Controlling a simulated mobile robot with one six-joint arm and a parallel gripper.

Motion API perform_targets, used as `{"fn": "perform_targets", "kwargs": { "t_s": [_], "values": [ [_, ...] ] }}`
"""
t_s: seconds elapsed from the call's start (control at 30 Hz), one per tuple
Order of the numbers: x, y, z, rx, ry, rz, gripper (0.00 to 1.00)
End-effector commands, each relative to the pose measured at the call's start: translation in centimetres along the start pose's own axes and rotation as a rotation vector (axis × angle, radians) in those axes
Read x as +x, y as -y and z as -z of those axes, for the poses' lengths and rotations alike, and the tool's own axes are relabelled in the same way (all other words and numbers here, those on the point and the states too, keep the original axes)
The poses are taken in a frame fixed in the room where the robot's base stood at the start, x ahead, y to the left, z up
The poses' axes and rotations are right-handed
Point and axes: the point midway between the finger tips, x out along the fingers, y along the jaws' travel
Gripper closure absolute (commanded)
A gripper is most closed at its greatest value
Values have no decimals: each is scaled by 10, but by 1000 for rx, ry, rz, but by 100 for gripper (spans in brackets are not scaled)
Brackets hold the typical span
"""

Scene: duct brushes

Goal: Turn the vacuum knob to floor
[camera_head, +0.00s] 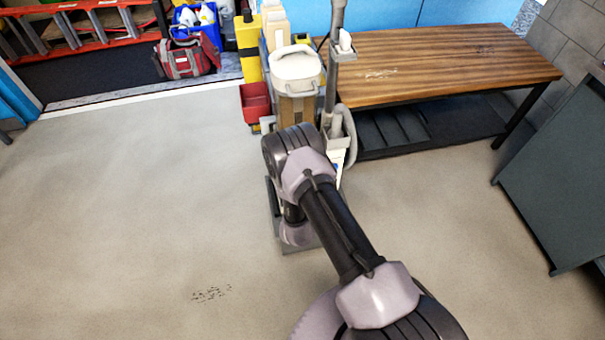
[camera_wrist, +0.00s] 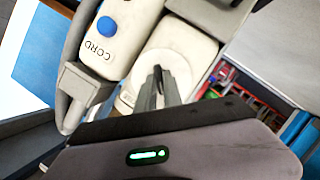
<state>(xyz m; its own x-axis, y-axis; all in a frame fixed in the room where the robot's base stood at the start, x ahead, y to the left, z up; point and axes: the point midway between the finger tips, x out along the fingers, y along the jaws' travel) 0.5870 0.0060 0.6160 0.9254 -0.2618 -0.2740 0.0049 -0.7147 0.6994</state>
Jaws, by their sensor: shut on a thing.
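The vacuum (camera_head: 295,68) stands upright in the head view, cream on top with a grey pole and hose at its right side. In the wrist view its cream top panel (camera_wrist: 128,32) shows close up, with a blue button beside the word CORD. The round cream knob (camera_wrist: 178,62) is on that panel. My gripper (camera_wrist: 158,78) is at the knob, its fingers close together and shut on the knob's grip. The fingers hide much of the grip, and I cannot read any floor marking. In the head view my arm hides the gripper and the vacuum's lower front.
A wooden-topped bench (camera_head: 430,62) stands right of the vacuum. A red bin (camera_head: 255,102) and a yellow container (camera_head: 249,45) are just left of it. A red-and-grey bag (camera_head: 186,58) lies further left. A dark cabinet (camera_head: 560,170) stands at right. The floor at left is clear.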

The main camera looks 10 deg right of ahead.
Motion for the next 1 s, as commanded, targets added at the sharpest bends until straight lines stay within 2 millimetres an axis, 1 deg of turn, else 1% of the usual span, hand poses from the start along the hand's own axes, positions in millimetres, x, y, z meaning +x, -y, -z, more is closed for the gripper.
{"fn": "perform_targets", "kwargs": {
  "t_s": [0.57, 0.6, 0.67, 0.7, 1.0],
  "values": [
    [0, 0, 0, -26, 0, -10, 100],
    [0, 0, 0, -26, 0, -10, 83],
    [0, 0, 0, -25, 0, -10, 72],
    [0, 0, 0, -25, 0, -10, 67],
    [-1, 0, 0, -24, 0, -10, 67]
  ]
}}
